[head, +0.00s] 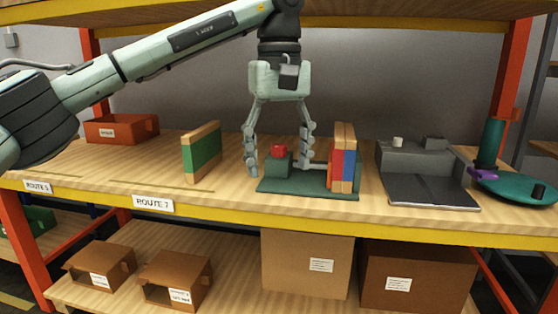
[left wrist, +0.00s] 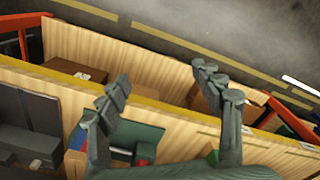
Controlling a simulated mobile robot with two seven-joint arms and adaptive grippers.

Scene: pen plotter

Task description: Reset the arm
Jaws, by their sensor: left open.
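My left arm (head: 150,60) reaches in from the left over the upper shelf. My left gripper (head: 278,172) points down, open, with its fingers spread around a dark green stand (head: 300,188) that carries a red block (head: 279,150). I see no object gripped. Its fingers also show in the left wrist view (left wrist: 161,75). The right finger is close to a thin light rod; I cannot tell whether they touch. Upright red, blue and wooden slabs (head: 343,160) stand at the stand's right end. My right gripper is not in view.
A green and wooden panel (head: 201,152) stands left of the gripper. An orange bin (head: 121,129) is behind it. A grey device (head: 425,172) and a teal round base (head: 515,187) stand right. The upper shelf's front left is clear.

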